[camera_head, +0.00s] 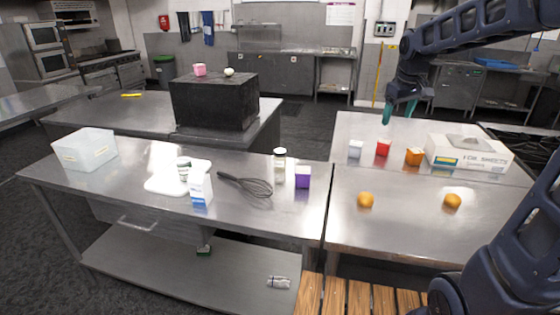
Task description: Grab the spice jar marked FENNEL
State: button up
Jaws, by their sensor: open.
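No label reading FENNEL can be read at this size. A clear jar with a dark lid (280,166) stands upright on the left steel table, near its right end. A small white container (355,149), a red one (383,147) and an orange one (413,157) stand in a row on the right steel table. I cannot tell whether any of these is the fennel jar. My gripper (399,112) hangs above and behind this row, open and empty, its teal fingertips pointing down.
A carton of sheets (468,151) is right of the row. Two oranges (365,200) (452,201) lie in front. A purple box (302,177), whisk (248,184), white carton (201,189), cutting board (165,184) and plastic bin (85,150) occupy the left table (120,190).

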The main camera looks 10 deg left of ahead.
jog(key=w+a+f+n, duration=0.3)
jog(key=w+a, duration=0.5)
jog(key=a, duration=0.2)
jog(key=n+g, duration=0.3)
jog(key=n, duration=0.5)
send_near(280, 160)
jog(key=w, duration=0.3)
jog(key=shift+a+f, duration=0.2)
jog(key=shift+f, duration=0.15)
jog(key=shift+n, duration=0.3)
jog(key=shift+s+a+f, duration=0.1)
jog(key=shift+f, duration=1.75)
jog(key=shift+s+a+f, duration=0.1)
jog(key=shift+a+f, duration=0.05)
jog(key=shift+f, duration=1.65)
jog(key=shift+s+a+f, duration=0.1)
jog(key=shift+f, duration=1.75)
jog(key=c, duration=1.1)
